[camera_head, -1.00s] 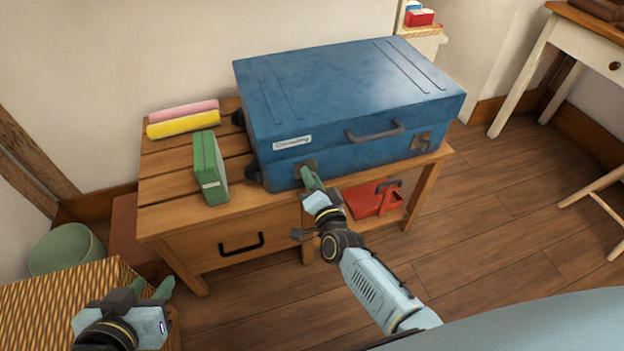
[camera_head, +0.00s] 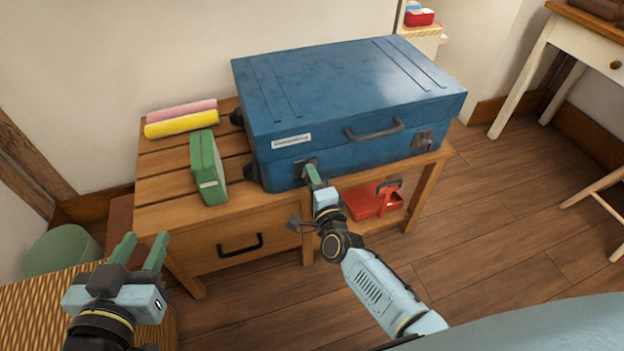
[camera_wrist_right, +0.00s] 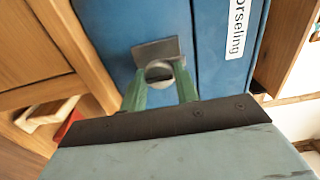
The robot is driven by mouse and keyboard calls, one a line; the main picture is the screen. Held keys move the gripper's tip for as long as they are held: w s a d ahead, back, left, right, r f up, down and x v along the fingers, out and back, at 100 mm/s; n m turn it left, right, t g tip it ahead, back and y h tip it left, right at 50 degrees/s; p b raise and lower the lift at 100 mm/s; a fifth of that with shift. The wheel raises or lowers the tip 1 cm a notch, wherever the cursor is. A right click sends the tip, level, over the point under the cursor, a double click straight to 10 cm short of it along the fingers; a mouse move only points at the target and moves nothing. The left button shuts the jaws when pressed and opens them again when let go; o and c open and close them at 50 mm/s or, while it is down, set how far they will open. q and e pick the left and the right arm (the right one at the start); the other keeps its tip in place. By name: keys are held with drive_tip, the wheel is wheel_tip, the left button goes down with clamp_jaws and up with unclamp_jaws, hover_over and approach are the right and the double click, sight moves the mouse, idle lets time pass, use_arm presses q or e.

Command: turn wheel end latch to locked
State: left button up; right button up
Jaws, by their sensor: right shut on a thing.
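A blue hard suitcase (camera_head: 350,95) lies flat on a slatted wooden bench, its dark wheels (camera_head: 253,171) at the left end. The wheel end latch (camera_wrist_right: 153,48), a grey metal plate with a round knob, is on its front side near the wheels. My right gripper (camera_head: 310,172) is at this latch. In the right wrist view its green fingers (camera_wrist_right: 160,78) are closed on the knob from both sides. The fingers partly hide the latch in the head view. My left gripper (camera_head: 144,246) is open and empty at lower left, away from the suitcase.
A second latch (camera_head: 423,141) is at the right of the suitcase front, past the handle (camera_head: 374,131). A red object (camera_head: 368,201) is on the lower shelf.

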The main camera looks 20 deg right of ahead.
idle(0.4)
drive_tip(key=o, duration=0.9)
drive_tip(key=shift+o, duration=0.2)
use_arm(q)
drive_tip(key=s+a+f+g+y+p, duration=0.3)
drive_tip(key=s+a+f+g, duration=0.3)
drive_tip(key=s+f+g, duration=0.4)
drive_tip(key=shift+s+f+n+g+p, duration=0.3)
drive_tip(key=shift+s+n+p, duration=0.15)
drive_tip(key=shift+s, duration=0.55)
use_arm(e)
drive_tip(key=s, duration=1.3)
drive_tip(key=shift+s+d, duration=0.2)
